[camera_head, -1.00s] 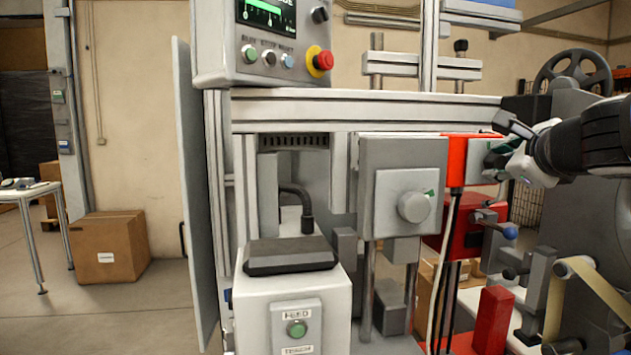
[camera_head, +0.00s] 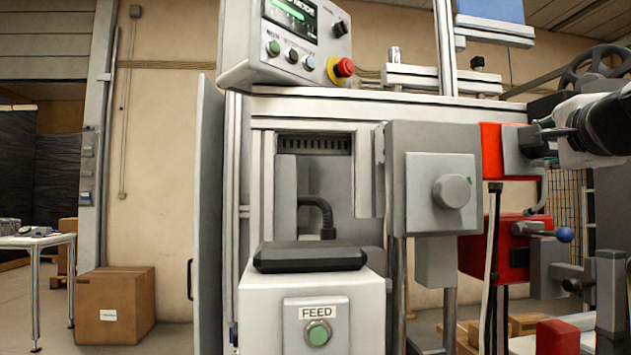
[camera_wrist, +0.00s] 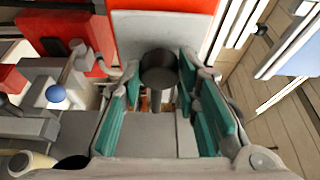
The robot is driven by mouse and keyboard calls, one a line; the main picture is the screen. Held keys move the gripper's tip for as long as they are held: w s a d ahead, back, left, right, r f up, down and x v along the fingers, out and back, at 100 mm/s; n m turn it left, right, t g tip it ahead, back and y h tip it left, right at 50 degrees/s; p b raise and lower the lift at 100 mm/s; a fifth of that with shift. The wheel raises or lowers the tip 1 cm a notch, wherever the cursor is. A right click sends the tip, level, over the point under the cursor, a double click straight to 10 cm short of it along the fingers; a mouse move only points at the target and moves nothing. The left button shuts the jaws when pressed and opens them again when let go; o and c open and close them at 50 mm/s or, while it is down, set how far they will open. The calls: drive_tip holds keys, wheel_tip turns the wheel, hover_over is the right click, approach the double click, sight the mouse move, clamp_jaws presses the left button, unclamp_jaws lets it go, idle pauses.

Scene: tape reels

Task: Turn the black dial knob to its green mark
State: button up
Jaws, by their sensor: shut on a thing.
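The black dial knob (camera_wrist: 160,69) sits in front of a grey plate (camera_wrist: 205,30) on a red housing, at the upper middle of the wrist view. My gripper (camera_wrist: 160,78) has its teal-padded fingers on both sides of this knob, shut on it. In the head view my gripper (camera_head: 545,140) is at the grey plate (camera_head: 517,150) on the red housing (camera_head: 491,150), at the right. I cannot make out a green mark near the knob in either view.
A grey box with a round grey knob (camera_head: 452,191) stands left of my gripper. A blue ball handle (camera_head: 564,235) sticks out below it, also in the wrist view (camera_wrist: 56,94). A control panel (camera_head: 290,35) and a white FEED box (camera_head: 260,310) are further left.

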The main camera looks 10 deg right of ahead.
drive_tip(key=shift+w+a+f+n+t+b, duration=0.1)
drive_tip(key=shift+f+n+t+b, duration=0.15)
drive_tip(key=shift+n+b, duration=0.9)
drive_tip(key=shift+r+b, duration=0.15)
drive_tip(key=shift+b, duration=0.55)
drive_tip(key=o, duration=1.2)
drive_tip(key=shift+c, duration=0.2)
drive_tip(key=v, duration=1.2)
